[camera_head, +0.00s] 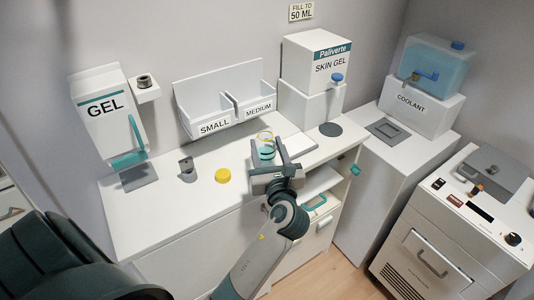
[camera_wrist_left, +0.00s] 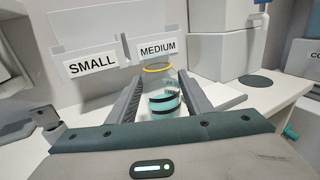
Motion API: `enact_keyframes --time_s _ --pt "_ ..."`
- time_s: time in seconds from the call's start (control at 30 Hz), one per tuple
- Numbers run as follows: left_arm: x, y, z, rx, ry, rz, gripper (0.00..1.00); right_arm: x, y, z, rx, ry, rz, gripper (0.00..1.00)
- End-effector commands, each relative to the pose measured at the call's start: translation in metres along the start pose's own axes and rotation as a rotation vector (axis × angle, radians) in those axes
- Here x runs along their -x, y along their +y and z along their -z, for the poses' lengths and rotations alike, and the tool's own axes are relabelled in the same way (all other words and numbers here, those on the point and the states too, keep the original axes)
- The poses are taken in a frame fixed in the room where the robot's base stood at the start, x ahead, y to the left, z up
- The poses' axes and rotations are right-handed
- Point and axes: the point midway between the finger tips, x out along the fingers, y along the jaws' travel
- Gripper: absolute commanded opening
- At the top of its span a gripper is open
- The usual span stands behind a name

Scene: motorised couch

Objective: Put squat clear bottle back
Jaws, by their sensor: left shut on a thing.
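The squat clear bottle (camera_head: 265,148) has a yellow ring at its mouth and teal in its lower part. It looks upright, in front of the MEDIUM compartment. My left gripper (camera_head: 267,158) is shut on it, with one finger on each side; the bottle also shows between the fingers in the left wrist view (camera_wrist_left: 164,100). I cannot tell whether its base touches the counter. The two-part bin (camera_head: 222,84) labelled SMALL and MEDIUM stands behind it, and its labels show in the wrist view. My right gripper is not in view.
A yellow cap (camera_head: 222,175) and a small grey holder (camera_head: 187,169) are on the white counter (camera_head: 150,210). The GEL dispenser (camera_head: 105,112) is at left, the SKIN GEL box (camera_head: 316,62) behind at right, the COOLANT tank (camera_head: 437,66) farther right. The counter's front left is clear.

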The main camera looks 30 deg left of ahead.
Motion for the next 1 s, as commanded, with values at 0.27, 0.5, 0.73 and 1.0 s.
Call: enact_keyframes --time_s 0.27,0.5,0.73,1.0 --pt "0.0 0.0 0.024 -0.002 -0.001 0.001 0.19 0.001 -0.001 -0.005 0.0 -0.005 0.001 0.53" --pt "0.0 0.0 0.024 -0.001 -0.001 0.001 0.19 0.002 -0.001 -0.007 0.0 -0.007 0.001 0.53" --pt "0.0 0.0 0.026 -0.001 0.0 0.001 0.65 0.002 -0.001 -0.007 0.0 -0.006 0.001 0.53" --pt "0.0 0.0 0.026 -0.001 -0.001 0.001 0.65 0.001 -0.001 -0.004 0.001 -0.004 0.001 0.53"
